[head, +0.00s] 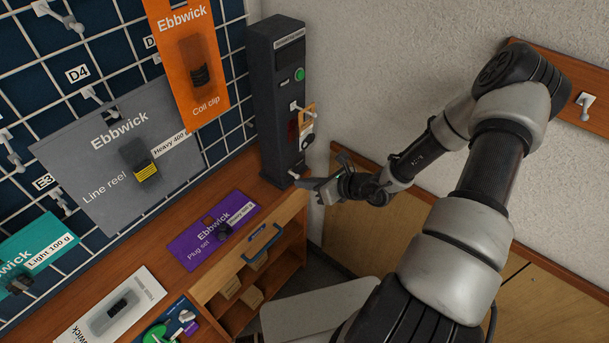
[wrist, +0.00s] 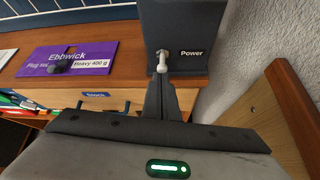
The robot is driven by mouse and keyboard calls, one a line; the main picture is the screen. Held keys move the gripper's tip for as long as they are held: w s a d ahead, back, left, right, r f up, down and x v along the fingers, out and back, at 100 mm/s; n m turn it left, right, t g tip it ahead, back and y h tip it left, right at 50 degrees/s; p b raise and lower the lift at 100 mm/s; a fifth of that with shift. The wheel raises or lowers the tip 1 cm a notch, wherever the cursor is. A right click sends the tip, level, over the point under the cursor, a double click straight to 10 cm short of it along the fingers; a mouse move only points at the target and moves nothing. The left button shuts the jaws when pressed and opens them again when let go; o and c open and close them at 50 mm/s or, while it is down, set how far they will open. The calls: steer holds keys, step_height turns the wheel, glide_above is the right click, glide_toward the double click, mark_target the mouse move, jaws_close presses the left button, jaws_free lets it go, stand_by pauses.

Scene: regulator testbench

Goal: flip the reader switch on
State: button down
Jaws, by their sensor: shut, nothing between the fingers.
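The reader is a tall dark grey tower (head: 276,100) at the back end of the wooden counter. A small white toggle switch (wrist: 162,62) sits low on its front, beside a "Power" label (wrist: 192,53) in the wrist view. Its lever appears to point downward or toward me; I cannot tell its setting for certain. My gripper (wrist: 160,82) is shut and empty, its fingertips just below the toggle in the picture. Whether they touch it is unclear. In the head view my gripper (head: 303,184) is at the tower's foot, partly hiding that area.
A green button (head: 299,74) and an orange tag (head: 308,113) are higher on the tower. A purple "Plug set" card (head: 205,240) lies on the counter to the left. A wooden panel (wrist: 285,115) stands close on the right in the wrist view.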

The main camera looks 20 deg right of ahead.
steer(key=shift+r+g, duration=0.15)
steer(key=shift+g, duration=0.15)
steer(key=shift+r, duration=0.15)
steer(key=shift+r+p, duration=0.4)
steer(key=shift+r, duration=0.25)
steer(key=shift+r, duration=0.1)
